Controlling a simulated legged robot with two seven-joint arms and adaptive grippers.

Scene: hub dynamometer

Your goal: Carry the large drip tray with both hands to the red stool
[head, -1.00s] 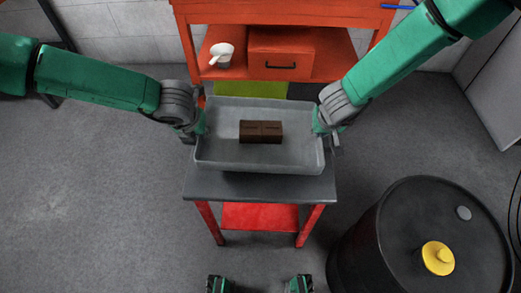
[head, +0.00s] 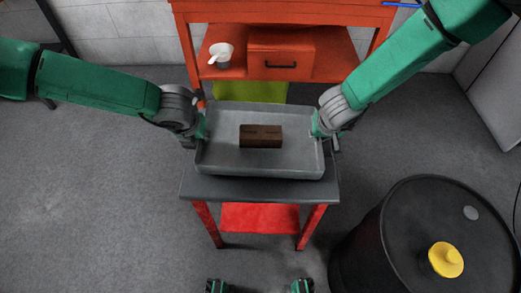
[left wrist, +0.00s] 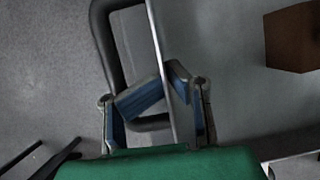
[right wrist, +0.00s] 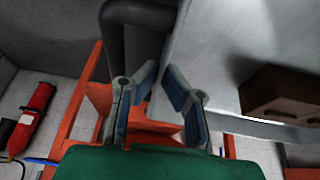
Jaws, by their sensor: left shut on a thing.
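The large drip tray (head: 219,163) is a shallow grey pan with a brown block (head: 260,136) in it. It lies level over the dark top (head: 205,190) of the red stool (head: 312,218); I cannot tell whether its whole underside touches. My left gripper (head: 203,127) is shut on the tray's left side; in the left wrist view its fingers (left wrist: 168,88) close at the tray wall by the dark handle. My right gripper (head: 317,125) is at the right side. In the right wrist view its fingers (right wrist: 163,88) stand apart near the tray wall and handle (right wrist: 135,14).
Behind the stool stands an orange bench (head: 345,45) with a white cup (head: 222,54) and an orange drawer box (head: 281,54) on its shelf. A black drum (head: 400,240) with a yellow cap (head: 445,260) stands close at front right. Floor at the left is clear.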

